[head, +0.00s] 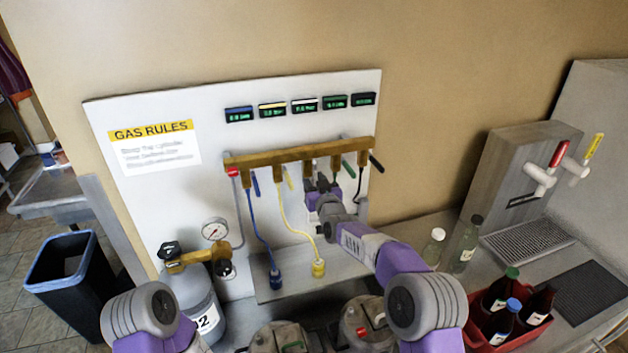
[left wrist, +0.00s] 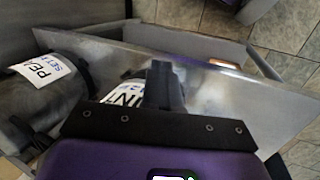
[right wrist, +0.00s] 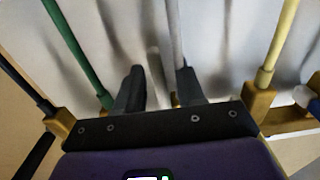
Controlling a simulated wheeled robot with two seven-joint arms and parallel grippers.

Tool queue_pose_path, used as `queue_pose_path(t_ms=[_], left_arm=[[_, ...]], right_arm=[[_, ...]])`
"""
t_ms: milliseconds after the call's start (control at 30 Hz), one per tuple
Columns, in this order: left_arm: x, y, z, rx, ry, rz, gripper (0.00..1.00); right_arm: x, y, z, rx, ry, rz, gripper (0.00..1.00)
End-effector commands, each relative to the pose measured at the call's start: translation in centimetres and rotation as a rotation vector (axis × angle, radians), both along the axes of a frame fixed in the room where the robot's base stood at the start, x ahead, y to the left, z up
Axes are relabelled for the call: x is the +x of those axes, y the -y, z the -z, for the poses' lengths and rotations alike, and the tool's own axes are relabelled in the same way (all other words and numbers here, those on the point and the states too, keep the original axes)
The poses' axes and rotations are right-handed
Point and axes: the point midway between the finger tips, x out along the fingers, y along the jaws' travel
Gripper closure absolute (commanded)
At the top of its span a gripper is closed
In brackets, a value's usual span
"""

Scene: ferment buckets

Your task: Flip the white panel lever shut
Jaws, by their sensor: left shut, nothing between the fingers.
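A brass manifold (head: 300,151) on the white wall panel carries a row of coloured levers. My left gripper (left wrist: 165,68) is shut and empty, over a metal surface with labelled containers below.
A blue lever (head: 255,183) and a black lever (head: 376,163) are on the same manifold. Blue and yellow hoses (head: 294,233) hang below it. Bottles (head: 465,244), a red crate (head: 474,327) and a gas cylinder (head: 189,292) stand nearby.

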Motion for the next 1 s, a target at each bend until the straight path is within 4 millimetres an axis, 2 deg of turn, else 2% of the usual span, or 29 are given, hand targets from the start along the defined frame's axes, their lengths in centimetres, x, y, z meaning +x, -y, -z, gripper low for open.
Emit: queue_pose_path(t_ms=[300,567,1000], left_arm=[[-0.01,0.00,-0.01,0.000,0.000,0.000,1.00],[-0.01,0.00,-0.01,0.000,0.000,0.000,1.00],[-0.01,0.01,-0.33,0.000,0.000,0.000,1.00]], right_arm=[[0.13,-0.05,0.07,0.000,-0.001,0.000,0.62],[0.12,-0.05,0.05,0.000,0.000,0.000,1.00],[0.03,-0.02,-0.12,-0.005,-0.014,0.000,1.00]])
